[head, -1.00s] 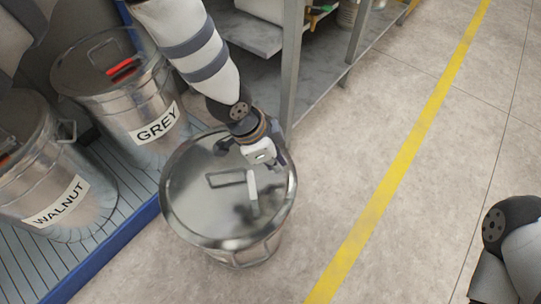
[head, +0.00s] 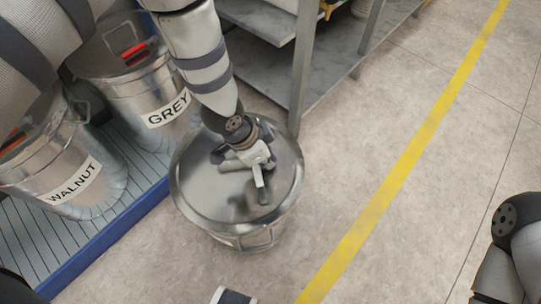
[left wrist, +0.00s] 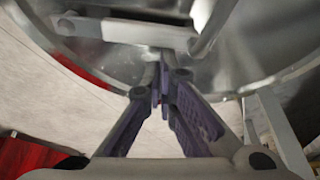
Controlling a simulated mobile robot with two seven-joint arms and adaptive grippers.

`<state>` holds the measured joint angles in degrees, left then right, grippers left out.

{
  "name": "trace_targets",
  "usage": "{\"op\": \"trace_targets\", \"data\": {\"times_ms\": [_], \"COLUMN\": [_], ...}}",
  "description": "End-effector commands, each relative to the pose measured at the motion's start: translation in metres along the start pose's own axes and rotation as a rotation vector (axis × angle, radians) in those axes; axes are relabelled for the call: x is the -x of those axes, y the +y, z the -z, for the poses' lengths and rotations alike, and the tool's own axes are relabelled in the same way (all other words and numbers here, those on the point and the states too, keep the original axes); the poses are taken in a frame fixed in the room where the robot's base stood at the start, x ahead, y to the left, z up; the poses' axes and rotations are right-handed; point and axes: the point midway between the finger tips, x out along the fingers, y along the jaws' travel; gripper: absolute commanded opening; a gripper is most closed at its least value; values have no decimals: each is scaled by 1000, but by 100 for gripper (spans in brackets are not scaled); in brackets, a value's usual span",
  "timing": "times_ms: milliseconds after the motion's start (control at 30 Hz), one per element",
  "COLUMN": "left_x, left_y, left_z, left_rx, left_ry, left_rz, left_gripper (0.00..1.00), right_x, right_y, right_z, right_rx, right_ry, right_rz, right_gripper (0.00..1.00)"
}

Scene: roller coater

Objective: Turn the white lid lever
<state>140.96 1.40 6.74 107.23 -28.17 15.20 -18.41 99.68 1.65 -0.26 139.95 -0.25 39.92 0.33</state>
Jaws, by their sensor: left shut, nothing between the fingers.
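The white lid lever (head: 258,177) is on the shiny round lid (head: 205,199) of a metal drum standing on the floor. In the left wrist view the lever (left wrist: 120,29) is a pale bar across the top left, beside the lid's metal loop handle (left wrist: 214,24). My left gripper (head: 250,158) is over the lid, close to the lever, and covers much of the handle in the head view. In the left wrist view its fingers (left wrist: 162,78) are together and empty, with the tips near the lever's right end; I cannot tell whether they touch.
Metal drums labelled WALNUT (head: 60,150) and GREY (head: 150,95) stand on a blue-edged grated platform (head: 110,235) at left. A grey shelf rack (head: 303,70) rises behind the lidded drum. The floor (head: 345,150) to the right is clear, with a yellow line (head: 375,208).

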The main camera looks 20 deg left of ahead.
Motion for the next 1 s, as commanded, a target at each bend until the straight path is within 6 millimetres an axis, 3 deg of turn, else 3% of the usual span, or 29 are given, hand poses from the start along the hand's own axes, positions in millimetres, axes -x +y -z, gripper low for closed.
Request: {"op": "trace_targets", "data": {"times_ms": [33,233,600,1000], "left_x": [9,7,5,1], "left_y": [-2,-6,-6,3], "left_z": [0,-9,-10,4], "left_rx": [70,264,273,272], "left_ry": [1,3,3,4], "left_rz": [31,99,100,100], "left_gripper": [0,0,0,0], "right_x": [11,18,17,20], "right_y": [0,0,0,0], "right_z": [-3,-4,-4,-5], "right_rx": [0,0,0,0], "right_ry": [14,23,22,25], "right_rz": [0,1,1,1], "right_gripper": [40,40,40,40]}}
